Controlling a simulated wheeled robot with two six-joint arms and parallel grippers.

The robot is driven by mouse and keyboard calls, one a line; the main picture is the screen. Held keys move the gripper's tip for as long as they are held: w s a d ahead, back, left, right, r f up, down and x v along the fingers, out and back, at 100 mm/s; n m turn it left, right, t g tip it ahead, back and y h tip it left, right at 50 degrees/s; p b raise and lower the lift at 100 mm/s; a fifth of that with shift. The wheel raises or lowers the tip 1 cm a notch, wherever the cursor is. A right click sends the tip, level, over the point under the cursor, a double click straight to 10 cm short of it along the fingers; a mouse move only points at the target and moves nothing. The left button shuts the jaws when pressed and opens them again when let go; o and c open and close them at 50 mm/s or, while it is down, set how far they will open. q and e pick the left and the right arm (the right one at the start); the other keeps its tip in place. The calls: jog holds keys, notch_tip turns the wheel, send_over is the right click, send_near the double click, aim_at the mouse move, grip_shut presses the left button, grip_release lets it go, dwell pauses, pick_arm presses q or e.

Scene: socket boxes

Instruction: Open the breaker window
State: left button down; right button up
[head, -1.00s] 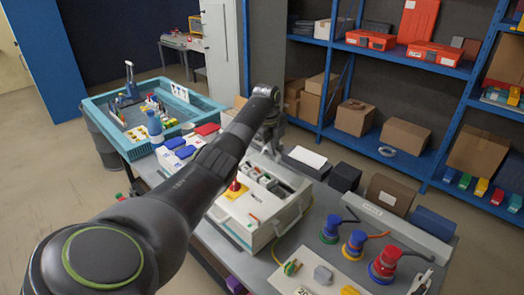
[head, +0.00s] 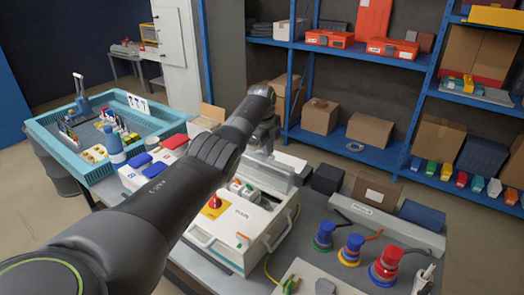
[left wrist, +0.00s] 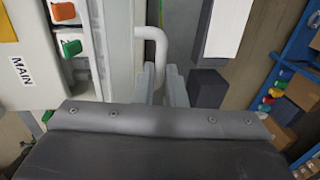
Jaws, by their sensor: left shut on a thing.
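The breaker box (head: 225,238) is a cream case on the table with a red knob (head: 215,203) on a yellow plate. Its window (head: 268,173) is a grey, see-through-looking panel at the far side, and it appears tilted up above the switches. My left gripper (head: 268,143) is at that far edge; its fingers are mostly hidden by my arm. In the left wrist view my left gripper (left wrist: 163,85) is shut on a white bent handle (left wrist: 152,38) beside the box face with the MAIN label (left wrist: 21,72). My right gripper is not in view.
A teal crate (head: 45,128) stands to the left, with red and blue pieces before it. Blue, yellow and red sockets (head: 385,265) stand on the table to the right. Dark boxes (head: 327,179) sit behind the box. A blue shelf (head: 385,158) is at the back.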

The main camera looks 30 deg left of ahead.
pick_arm(q)
jog(key=shift+w+r, duration=0.35)
jog(key=shift+r, duration=0.1)
jog(key=c, duration=1.5)
grip_release()
jog(key=shift+f, duration=0.1)
jog(key=shift+s+f, duration=0.1)
jog(key=shift+f, duration=0.05)
jog(key=shift+s+f, duration=0.2)
jog(key=shift+f, duration=0.1)
jog(key=shift+r, duration=0.1)
jog(key=s+r+b, duration=0.1)
jog(key=r, duration=0.5)
jog(key=s+r+b, duration=0.1)
jog(key=r, duration=0.5)
jog(key=s+r+b, duration=0.1)
jog(key=r, duration=0.5)
jog(key=shift+a, duration=0.15)
jog(key=shift+f, duration=0.1)
